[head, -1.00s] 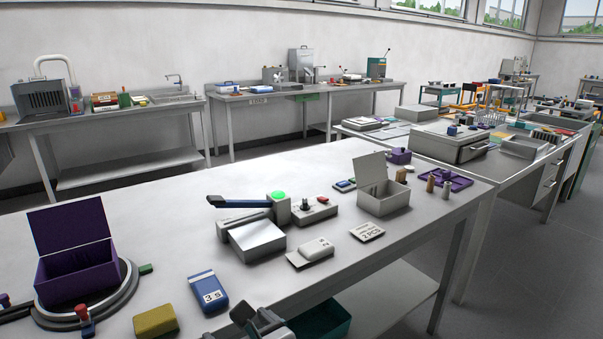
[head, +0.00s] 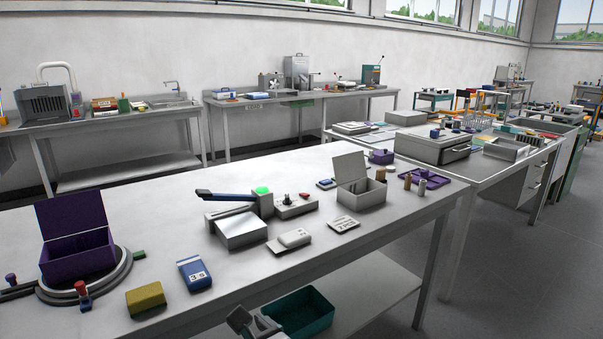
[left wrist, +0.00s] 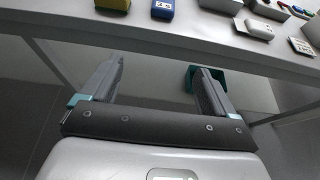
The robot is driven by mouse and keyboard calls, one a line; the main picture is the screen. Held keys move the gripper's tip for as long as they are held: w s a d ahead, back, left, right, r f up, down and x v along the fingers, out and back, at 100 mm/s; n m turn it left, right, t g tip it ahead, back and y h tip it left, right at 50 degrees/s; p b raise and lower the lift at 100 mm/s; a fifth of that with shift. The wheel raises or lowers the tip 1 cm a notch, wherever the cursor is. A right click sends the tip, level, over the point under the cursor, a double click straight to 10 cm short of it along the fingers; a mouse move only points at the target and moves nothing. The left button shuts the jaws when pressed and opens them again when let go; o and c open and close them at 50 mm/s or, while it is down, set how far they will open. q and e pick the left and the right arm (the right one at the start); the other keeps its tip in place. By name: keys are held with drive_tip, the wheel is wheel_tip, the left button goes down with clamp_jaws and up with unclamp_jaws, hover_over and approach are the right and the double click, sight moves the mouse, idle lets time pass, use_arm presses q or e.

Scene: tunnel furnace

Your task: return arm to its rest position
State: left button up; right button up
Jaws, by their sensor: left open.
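My left gripper (head: 254,325) shows at the bottom edge of the head view, in front of the near table's front edge and below its top. In the left wrist view its two fingers (left wrist: 155,88) are spread wide with nothing between them. Beyond the fingers are the floor and the underside of the table. A teal bin (head: 303,316) on the lower shelf shows beside the gripper in the head view, and partly behind the right finger in the left wrist view (left wrist: 191,74). My right gripper is in neither view.
The near table (head: 185,226) carries an open purple box (head: 78,258), a yellow block (head: 145,298), a blue timer (head: 194,273), a press-like device (head: 240,228) and an open grey box (head: 361,192). Its front edge runs just above my left gripper. Floor is free at right.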

use_arm(q)
drive_tip(key=s+a+f+n+g+h, duration=0.1)
drive_tip(key=s+f+n+g+h, duration=0.4)
drive_tip(key=f+n, duration=0.7)
drive_tip(key=s+a+f+n+g+h, duration=0.1)
drive_tip(key=s+f+n+g+h, duration=0.15)
drive_tip(key=s+f+n, duration=0.9)
drive_tip(key=s+f+n+g+h, duration=0.3)
drive_tip(key=f+n, duration=0.5)
drive_tip(key=f, duration=0.9)
wheel_tip(320, 180, up, 12)
drive_tip(key=w+h+p, duration=0.1)
drive_tip(key=p, duration=1.1)
drive_tip(key=shift+w+r, duration=0.15)
drive_tip(key=shift+w, duration=0.1)
